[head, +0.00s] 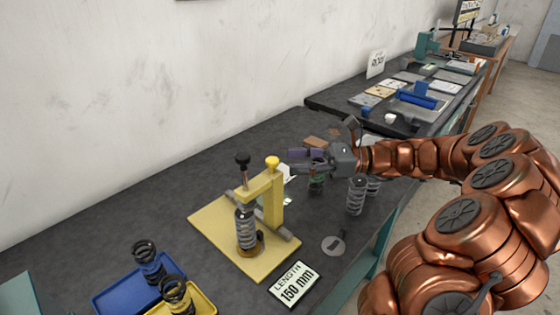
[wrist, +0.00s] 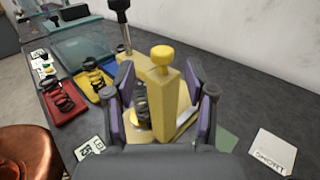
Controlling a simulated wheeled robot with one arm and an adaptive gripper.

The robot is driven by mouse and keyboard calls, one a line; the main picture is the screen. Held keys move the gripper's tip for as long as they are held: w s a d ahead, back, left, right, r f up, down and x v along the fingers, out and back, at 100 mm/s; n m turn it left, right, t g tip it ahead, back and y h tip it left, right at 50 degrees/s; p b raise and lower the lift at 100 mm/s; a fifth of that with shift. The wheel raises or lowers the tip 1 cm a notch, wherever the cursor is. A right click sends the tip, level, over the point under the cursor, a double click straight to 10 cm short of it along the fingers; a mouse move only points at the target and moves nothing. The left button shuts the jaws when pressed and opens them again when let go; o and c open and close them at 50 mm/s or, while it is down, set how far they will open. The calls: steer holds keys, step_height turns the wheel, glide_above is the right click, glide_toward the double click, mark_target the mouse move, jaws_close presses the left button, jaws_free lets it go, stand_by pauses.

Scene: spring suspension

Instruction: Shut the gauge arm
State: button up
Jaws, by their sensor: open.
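The yellow gauge stands on a yellow base plate (head: 215,228). Its upright post (head: 273,203) has a yellow knob (head: 272,163) on top. The yellow gauge arm (head: 258,186) reaches from the post over a grey coil spring (head: 246,228) standing on the plate. A black-knobbed lever (head: 243,160) rises at the arm's outer end. My gripper (head: 308,162) is open and empty, right of the post and apart from it. In the wrist view, the post (wrist: 163,95) shows between the purple-padded fingers of my gripper (wrist: 162,92), beyond them. The spring is partly hidden there.
A blue tray (head: 120,296) and a yellow tray (head: 205,300) with dark springs lie at front left. A "LENGTH 150 mm" card (head: 294,284) lies before the gauge. Loose springs (head: 356,196) stand below my gripper. The bench behind the gauge is clear.

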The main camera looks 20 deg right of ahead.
steer(key=v, duration=0.6)
steer(key=shift+d, duration=0.15)
stand_by(0.3)
